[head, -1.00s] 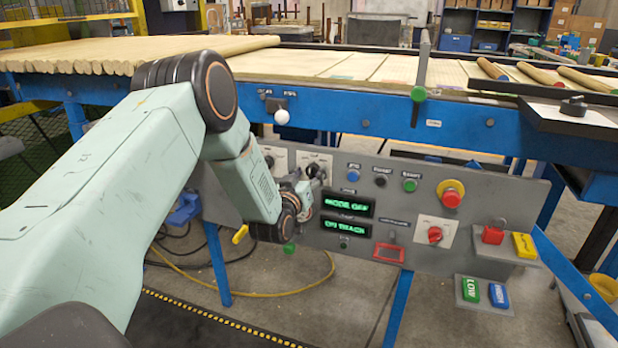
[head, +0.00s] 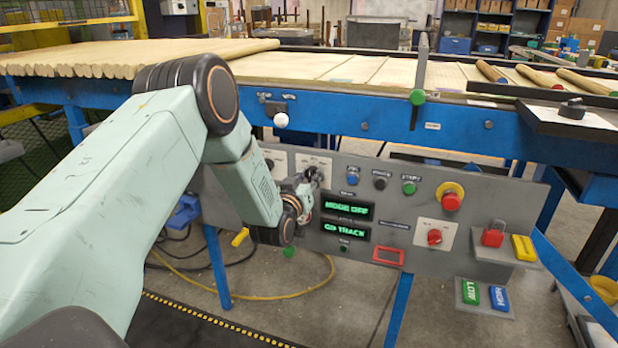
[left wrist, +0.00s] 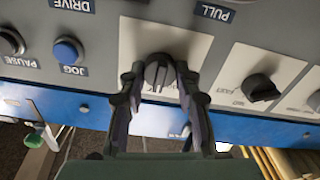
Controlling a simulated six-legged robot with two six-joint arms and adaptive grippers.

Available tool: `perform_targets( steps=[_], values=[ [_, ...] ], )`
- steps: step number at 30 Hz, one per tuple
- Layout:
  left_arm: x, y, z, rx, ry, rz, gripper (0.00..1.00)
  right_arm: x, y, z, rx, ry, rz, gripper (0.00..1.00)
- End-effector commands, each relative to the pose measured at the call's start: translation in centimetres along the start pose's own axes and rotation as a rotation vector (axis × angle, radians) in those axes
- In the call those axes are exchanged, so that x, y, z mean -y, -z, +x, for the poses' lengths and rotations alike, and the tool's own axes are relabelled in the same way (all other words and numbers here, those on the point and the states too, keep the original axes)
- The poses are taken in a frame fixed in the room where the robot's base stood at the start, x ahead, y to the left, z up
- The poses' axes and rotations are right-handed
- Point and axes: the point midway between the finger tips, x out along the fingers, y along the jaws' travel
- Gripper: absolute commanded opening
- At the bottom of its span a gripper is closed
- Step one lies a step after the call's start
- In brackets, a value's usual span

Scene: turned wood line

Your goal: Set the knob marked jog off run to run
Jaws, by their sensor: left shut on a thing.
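The black knob (left wrist: 157,72) sits on a white plate of the grey control panel. In the left wrist view, which shows the panel upside down, my left gripper (left wrist: 160,82) has its two fingers on either side of the knob, shut on it. The knob's pale mark runs roughly up and down in that view. The plate's lettering is partly hidden and too small to read. In the head view the gripper (head: 309,187) is at the upper left of the panel. The green display (head: 347,208) reads MODE OFF. My right gripper is not in view.
A second black knob (left wrist: 260,88) is close beside the gripper. The blue jog button (left wrist: 68,50) is on the other side. A red emergency button (head: 451,200) and a red knob (head: 434,237) are farther right. The blue table rail (head: 360,122) runs above the panel.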

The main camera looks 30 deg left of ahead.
Motion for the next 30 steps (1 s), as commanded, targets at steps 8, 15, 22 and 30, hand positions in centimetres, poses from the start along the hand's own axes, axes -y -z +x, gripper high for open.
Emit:
perform_targets(
  steps=[8, 15, 22, 30],
  values=[
    [-0.1, 0.1, 0.0, 0.001, 0.0, 0.088, 0.01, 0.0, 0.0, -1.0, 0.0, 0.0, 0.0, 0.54],
    [-0.1, 0.2, 0.0, 0.001, 0.0, 0.272, 0.01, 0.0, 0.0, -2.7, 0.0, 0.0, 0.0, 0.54],
    [-0.1, 0.2, 0.0, 0.001, 0.0, 0.47, 0.01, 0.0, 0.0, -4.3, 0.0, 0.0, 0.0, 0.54],
    [-0.2, 0.1, 0.0, 0.0, 0.0, 0.658, 0.01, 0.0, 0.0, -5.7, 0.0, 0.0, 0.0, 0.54]
  ],
)
